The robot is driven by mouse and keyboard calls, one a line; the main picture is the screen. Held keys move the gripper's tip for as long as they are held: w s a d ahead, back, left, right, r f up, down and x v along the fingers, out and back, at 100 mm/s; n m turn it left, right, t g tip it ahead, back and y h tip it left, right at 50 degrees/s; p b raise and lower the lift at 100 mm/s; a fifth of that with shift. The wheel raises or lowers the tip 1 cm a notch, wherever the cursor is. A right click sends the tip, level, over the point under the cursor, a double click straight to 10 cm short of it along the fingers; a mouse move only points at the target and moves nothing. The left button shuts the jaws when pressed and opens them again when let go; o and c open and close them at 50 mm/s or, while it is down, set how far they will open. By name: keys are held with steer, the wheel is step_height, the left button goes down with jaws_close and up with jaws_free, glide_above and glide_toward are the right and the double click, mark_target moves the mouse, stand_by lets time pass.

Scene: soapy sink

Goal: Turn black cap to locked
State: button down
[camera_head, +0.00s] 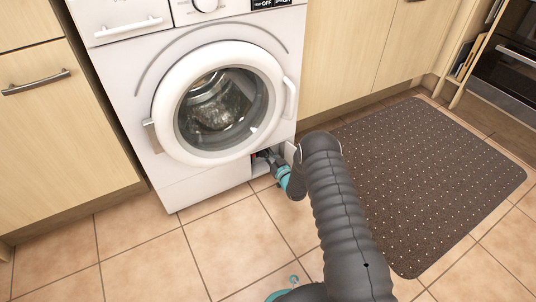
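A white washing machine (130,82) stands between wooden cabinets. At its lower right front, a small compartment (262,168) is open, with a white flap (290,152) at its right side. My gripper (266,155) is at this opening, with its fingers reaching into it. The black cap cannot be made out: the opening is dark and my gripper and arm cover part of it. The fingertips are too small and hidden to show whether they are open or shut, or touch anything.
The round washer door (165,100) is closed above the opening, with wet-looking contents behind its glass. A dark dotted mat (440,175) lies on the tiles at right. The tiled floor (150,245) at front left is clear.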

steer(key=shift+m, duration=0.3)
steer(key=m, duration=0.3)
steer(key=shift+w+d+m, duration=0.2)
steer(key=shift+d+m, duration=0.1)
steer(key=shift+m, duration=0.1)
steer(key=m, duration=0.4)
steer(key=shift+w+d+f+m, duration=0.2)
steer(key=shift+d+f+m, duration=0.05)
steer(key=shift+m, duration=0.05)
steer(key=m, duration=0.4)
steer(key=shift+w+d+f, duration=0.1)
steer(key=shift+d+f, duration=0.05)
steer(key=shift+f, duration=0.2)
steer(key=shift+f+m, duration=0.15)
steer(key=shift+m, duration=1.05)
steer(key=shift+f+m, duration=0.15)
steer(key=shift+m, duration=1.05)
steer(key=c, duration=1.2)
jaws_free()
steer(key=shift+o, duration=0.2)
